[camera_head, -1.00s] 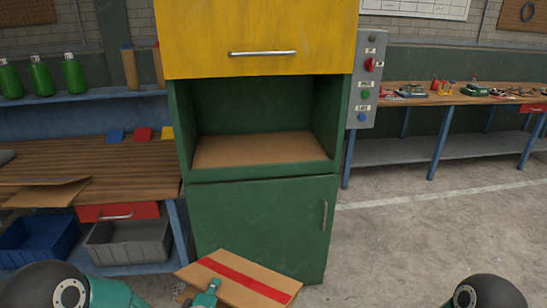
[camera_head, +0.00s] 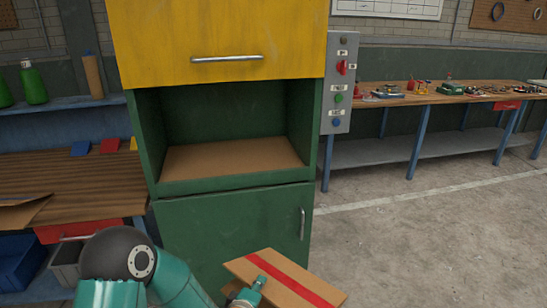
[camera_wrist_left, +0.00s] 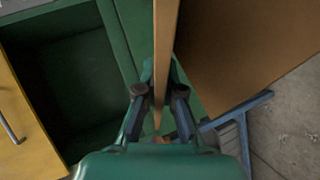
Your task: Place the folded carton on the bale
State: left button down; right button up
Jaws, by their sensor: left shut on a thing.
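The folded carton (camera_head: 290,280) is a flat brown piece with a red stripe, low in the head view in front of the green cabinet. My left gripper (camera_head: 245,293) is shut on its near left edge. In the left wrist view the fingers (camera_wrist_left: 160,95) pinch the carton's thin edge, and its brown face (camera_wrist_left: 245,45) fills the upper right. A flat brown surface (camera_head: 230,158) lies inside the cabinet's open chamber, apparently the top of the bale; its sides are hidden. The carton is apart from it, lower and nearer. My right gripper is out of view.
The green cabinet (camera_head: 235,235) has a raised yellow door (camera_head: 215,30) above the chamber and a closed lower door. A grey control box (camera_head: 338,85) sits on its right side. Workbenches stand left (camera_head: 60,180) and right (camera_head: 450,97). The floor at right is clear.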

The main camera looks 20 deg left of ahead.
aim_at(262, 153)
jog(key=z, duration=0.1)
jog(key=i, duration=0.95)
jog(key=u, duration=0.7)
